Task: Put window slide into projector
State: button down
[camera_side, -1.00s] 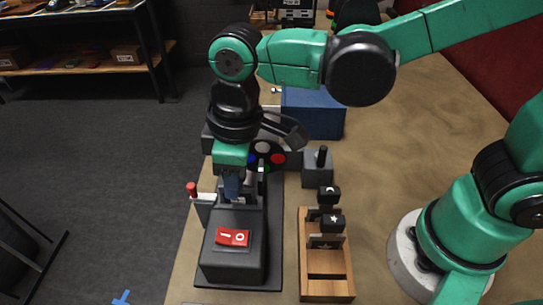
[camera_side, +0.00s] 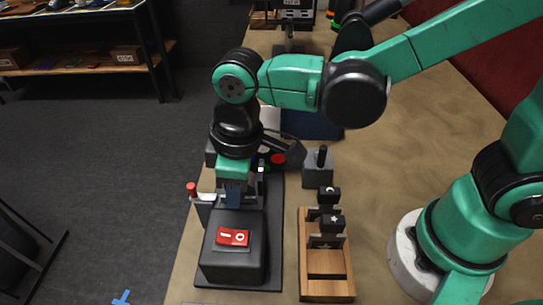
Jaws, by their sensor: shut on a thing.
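My gripper (camera_side: 233,195) points down just behind the black projector (camera_side: 232,262), which has a red rocker switch (camera_side: 233,237) on its top. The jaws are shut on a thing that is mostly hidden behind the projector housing. I cannot make out its picture or how deep it sits. A wooden rack (camera_side: 327,287) to the right holds two slides with black knobs.
A red-topped lever (camera_side: 192,188) stands at the projector's left side. A grey block with a black handle (camera_side: 318,168) and a red button (camera_side: 278,159) are behind the rack. A blue box (camera_side: 312,124) stands farther back, partly behind my arm.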

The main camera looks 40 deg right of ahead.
jog(key=shift+f, duration=0.3)
jog(key=shift+c, duration=2.4)
grip_release()
jog(key=shift+r, duration=3.5)
jog(key=d+f+m+t+h, duration=0.1)
jog(key=d+m+t, duration=0.5)
jog(key=d, duration=1.1)
jog(key=m, duration=0.3)
jog(key=shift+w+d, duration=0.35)
jog(key=shift+d, duration=0.05)
